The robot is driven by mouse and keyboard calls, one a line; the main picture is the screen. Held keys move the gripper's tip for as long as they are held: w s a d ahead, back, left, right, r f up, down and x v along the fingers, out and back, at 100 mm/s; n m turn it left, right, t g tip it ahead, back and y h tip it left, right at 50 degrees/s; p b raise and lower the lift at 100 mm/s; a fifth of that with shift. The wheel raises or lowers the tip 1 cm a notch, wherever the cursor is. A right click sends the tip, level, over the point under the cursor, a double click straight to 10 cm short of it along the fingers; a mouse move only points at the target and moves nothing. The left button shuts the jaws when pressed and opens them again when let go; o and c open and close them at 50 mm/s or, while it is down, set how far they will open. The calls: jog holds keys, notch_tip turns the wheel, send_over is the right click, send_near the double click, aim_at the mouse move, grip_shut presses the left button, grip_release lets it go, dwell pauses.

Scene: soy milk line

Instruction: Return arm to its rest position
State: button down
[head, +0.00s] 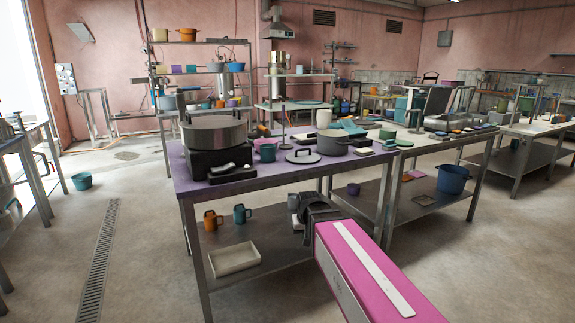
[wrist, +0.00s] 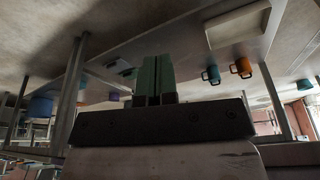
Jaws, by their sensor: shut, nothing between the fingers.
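My gripper shows in the wrist view with its two greenish fingers (wrist: 155,76) together and nothing between them. In the head view my pink arm reaches up from the lower right. Its dark gripper end is in front of the near edge of the purple-topped table (head: 240,181), beside the lower shelf. The wrist view is upside down and looks at the table's lower shelf. The gripper appears clear of the shelf items, but the exact gap cannot be told.
An orange mug (head: 211,221), a blue mug (head: 241,214) and a pale tray (head: 233,260) stand on the lower shelf. A large pot (head: 213,135), a grey pot (head: 334,142) and a lid (head: 303,156) are on top. Floor at left is mostly clear, with a bucket (head: 82,181).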

jog(key=s+d+f+m+g, duration=0.1)
jog(key=s+d+f+g, duration=0.2)
jog(key=s+d+f, duration=0.9)
jog(key=shift+d+m+h, duration=0.3)
jog(key=shift+d+m, duration=0.1)
